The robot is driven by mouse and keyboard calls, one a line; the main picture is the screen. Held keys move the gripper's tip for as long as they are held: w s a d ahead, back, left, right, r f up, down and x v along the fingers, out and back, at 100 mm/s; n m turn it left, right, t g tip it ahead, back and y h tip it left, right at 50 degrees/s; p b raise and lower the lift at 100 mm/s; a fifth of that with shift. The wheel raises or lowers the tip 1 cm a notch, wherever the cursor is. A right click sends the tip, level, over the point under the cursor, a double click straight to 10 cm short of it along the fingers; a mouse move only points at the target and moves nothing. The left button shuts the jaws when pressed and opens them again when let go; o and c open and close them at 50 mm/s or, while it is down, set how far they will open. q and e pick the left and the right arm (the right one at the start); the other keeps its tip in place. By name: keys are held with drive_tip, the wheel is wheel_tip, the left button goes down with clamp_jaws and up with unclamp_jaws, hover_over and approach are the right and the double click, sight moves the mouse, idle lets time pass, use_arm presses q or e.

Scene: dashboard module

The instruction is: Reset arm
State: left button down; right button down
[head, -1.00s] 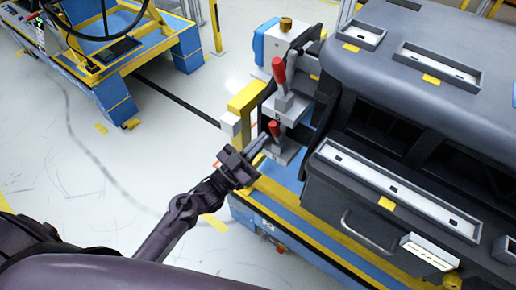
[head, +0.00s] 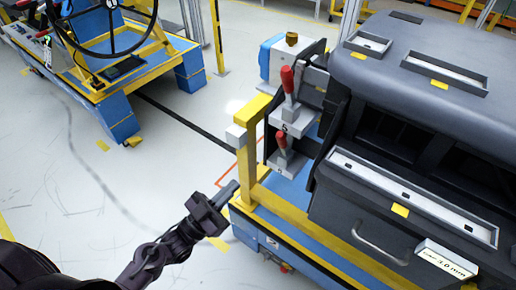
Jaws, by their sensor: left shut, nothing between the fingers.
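My left arm comes in from the lower left, and its gripper (head: 229,190) is shut and empty. It is over the floor, just left of the yellow post (head: 247,160) at the corner of the blue cart. The dark dashboard module (head: 420,130) sits on that cart. Two toggle clamps stand at its left end: an upper one with a red handle (head: 287,79) and a lower one with a red handle (head: 281,140). Both handles stand close to upright. The gripper is apart from both handles. My right gripper is not in view.
The blue and yellow cart (head: 310,247) carries the dashboard. A second blue and yellow cart (head: 105,95) with a steering wheel (head: 108,20) stands at the upper left.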

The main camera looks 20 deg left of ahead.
use_arm(q)
drive_tip(key=s+a+f+n+g+y, duration=0.1)
drive_tip(key=s+f+g+y, duration=0.15)
drive_tip(key=f, duration=0.85)
drive_tip(key=s+a+f+n+g+y, duration=0.1)
drive_tip(key=f+n+g+y, duration=0.15)
drive_tip(key=f, duration=0.75)
drive_tip(key=s+a+f+n+g+y, duration=0.1)
drive_tip(key=s+f+g+y, duration=0.2)
drive_tip(key=f, duration=0.8)
drive_tip(key=s+a+f+g+y, duration=0.1)
drive_tip(key=s+f+g+y, duration=0.1)
drive_tip(key=s+f+g, duration=0.3)
drive_tip(key=s+f+g+y, duration=0.2)
drive_tip(key=s+f+g, duration=0.3)
drive_tip(key=s+f, duration=0.7)
drive_tip(key=s, duration=0.7)
drive_tip(key=shift+s+a+f+n+y, duration=0.3)
drive_tip(key=shift+s+a+f+n, duration=0.05)
drive_tip(key=shift+a+f, duration=0.05)
